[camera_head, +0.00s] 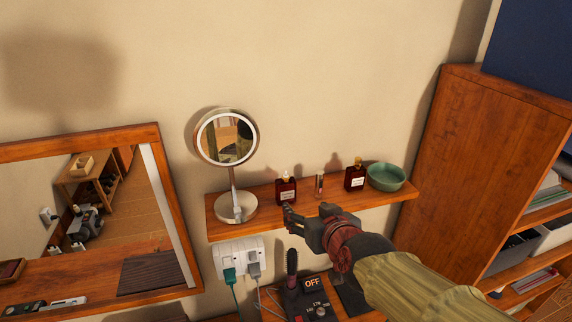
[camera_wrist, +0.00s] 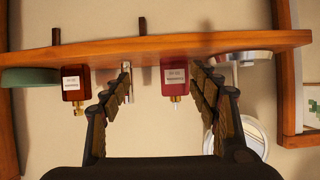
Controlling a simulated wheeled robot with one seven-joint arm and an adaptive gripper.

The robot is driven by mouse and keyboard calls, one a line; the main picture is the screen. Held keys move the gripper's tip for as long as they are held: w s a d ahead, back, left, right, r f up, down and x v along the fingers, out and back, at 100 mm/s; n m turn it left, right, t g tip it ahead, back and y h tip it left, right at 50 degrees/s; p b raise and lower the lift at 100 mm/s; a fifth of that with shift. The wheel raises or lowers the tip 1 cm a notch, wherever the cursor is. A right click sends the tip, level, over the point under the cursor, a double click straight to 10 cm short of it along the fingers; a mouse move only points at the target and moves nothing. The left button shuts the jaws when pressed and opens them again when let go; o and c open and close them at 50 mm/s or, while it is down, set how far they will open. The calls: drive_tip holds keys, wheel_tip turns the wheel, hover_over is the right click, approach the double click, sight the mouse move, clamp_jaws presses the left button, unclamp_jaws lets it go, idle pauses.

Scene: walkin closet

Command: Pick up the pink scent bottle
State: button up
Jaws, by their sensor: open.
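The pink scent bottle is most likely the pinkish-red one with a white label (camera_wrist: 174,78), which looks dark red in the head view (camera_head: 286,191). It stands on the narrow wall shelf (camera_head: 233,207), right of the round mirror. My gripper (camera_head: 292,217) is open and empty, in front of the shelf and close to this bottle. In the wrist view, which is upside down, the bottle appears between the fingers (camera_wrist: 161,84), nearer the right one. I cannot tell whether the fingertips are beside it or still short of it.
A slim vial (camera_head: 319,185), a darker red bottle (camera_head: 355,176) and a green bowl (camera_head: 386,178) stand to the bottle's right. The round mirror (camera_head: 227,140) stands left. A wooden cabinet (camera_head: 480,170) borders the right.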

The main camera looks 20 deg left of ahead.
sight(288, 185)
drive_tip(key=shift+n+y, duration=0.3)
drive_tip(key=shift+y, duration=0.2)
drive_tip(key=a+r+p, duration=0.1)
drive_tip(key=a, duration=0.1)
drive_tip(key=w+a+r+p, duration=0.1)
drive_tip(key=a+r, duration=0.1)
drive_tip(key=shift+w+a+r, duration=0.15)
drive_tip(key=shift+a+r, duration=0.05)
drive_tip(key=shift+r, duration=0.1)
drive_tip(key=x, duration=0.7)
drive_tip(key=shift+w+d+b, duration=0.25)
drive_tip(key=shift+w+b, duration=0.1)
drive_tip(key=shift+w, duration=0.15)
drive_tip(key=shift+c, duration=1.2)
drive_tip(key=c, duration=1.1)
drive_tip(key=shift+r+t, duration=0.15)
drive_tip(key=shift+t, duration=0.15)
drive_tip(key=shift+c, duration=0.5)
